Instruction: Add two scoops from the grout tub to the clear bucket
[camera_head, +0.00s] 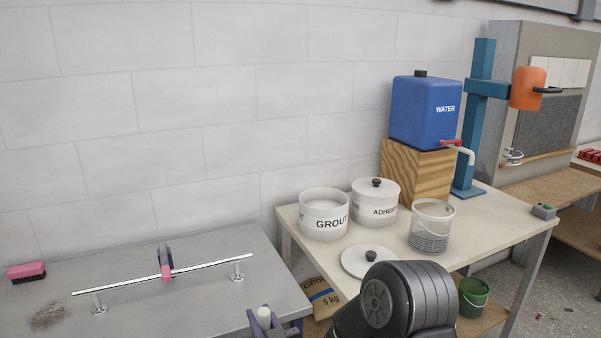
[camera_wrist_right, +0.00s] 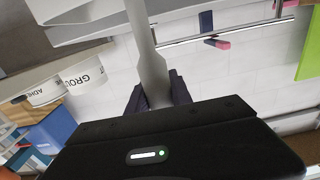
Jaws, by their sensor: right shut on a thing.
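The white grout tub (camera_head: 323,217) stands open on the cream table, its contents hard to make out. Its lid (camera_head: 356,262) lies flat in front. The clear bucket (camera_head: 431,228) stands to the right, with a wire handle; I cannot tell whether anything is in it. In the right wrist view, my right gripper (camera_wrist_right: 157,96) is shut on the grey handle of a scoop-like tool (camera_wrist_right: 146,45). The grout tub (camera_wrist_right: 88,75) appears upside down, apart from the tool. My left gripper is not in view.
A lidded adhesive tub (camera_head: 376,205) stands behind, between grout tub and bucket. A blue water container (camera_head: 425,112) sits on a wooden block (camera_head: 415,172). A rail (camera_head: 200,268) and pink brush (camera_head: 27,272) are on the grey bench. A green bucket (camera_head: 473,297) is below.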

